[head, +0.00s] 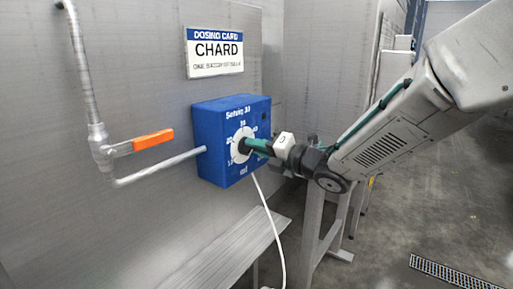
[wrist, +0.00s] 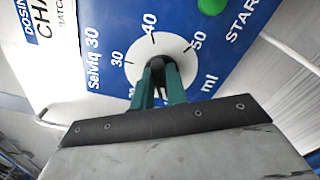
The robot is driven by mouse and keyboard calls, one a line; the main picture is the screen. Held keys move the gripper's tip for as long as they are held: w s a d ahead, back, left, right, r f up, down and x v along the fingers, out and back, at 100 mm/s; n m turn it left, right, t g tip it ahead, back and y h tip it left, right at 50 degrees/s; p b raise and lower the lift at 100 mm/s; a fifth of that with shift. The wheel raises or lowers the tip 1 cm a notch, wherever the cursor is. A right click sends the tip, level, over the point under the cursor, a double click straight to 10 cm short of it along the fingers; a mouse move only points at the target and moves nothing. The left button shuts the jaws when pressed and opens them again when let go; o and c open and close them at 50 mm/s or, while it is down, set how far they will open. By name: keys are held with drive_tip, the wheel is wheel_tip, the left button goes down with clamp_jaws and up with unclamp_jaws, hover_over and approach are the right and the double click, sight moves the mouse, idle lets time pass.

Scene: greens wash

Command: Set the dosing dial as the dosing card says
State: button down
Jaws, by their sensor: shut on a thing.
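The dosing dial is a white disc (wrist: 128,72) with a dark knob (wrist: 157,64) on a blue box (head: 212,150) labelled "Selviq 30". Marks 30, 40 and 50 and "ml" show around it in the wrist view. My gripper (head: 250,146) reaches it from the right. Its green fingers (wrist: 160,85) are shut on the knob. The fingers hide the knob's lower part, and I cannot tell which mark it points to. The dosing card (head: 215,52) hangs above the box and reads "CHARD"; its small bottom line begins "ONE BATCH" and is otherwise too small to read surely.
A green button (wrist: 212,4) marked "START" is on the box near the dial. A pipe with an orange valve handle (head: 153,139) runs into the box's left side. A white hose (head: 272,215) hangs below, beside a grey bench (head: 215,255). A floor drain (head: 455,272) lies at right.

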drive_tip(key=shift+m, duration=0.3)
drive_tip(key=m, duration=3.1)
drive_tip(key=shift+s+a+f, duration=0.25)
drive_tip(key=shift+s+f, duration=0.05)
drive_tip(key=shift+f, duration=0.1)
drive_tip(key=m, duration=0.6)
drive_tip(key=shift+s+r, duration=0.1)
drive_tip(key=shift+r, duration=0.1)
drive_tip(key=shift+r+m, duration=0.15)
drive_tip(key=shift+m, duration=2.45)
drive_tip(key=shift+r+m, duration=0.1)
drive_tip(key=shift+m, duration=2.5)
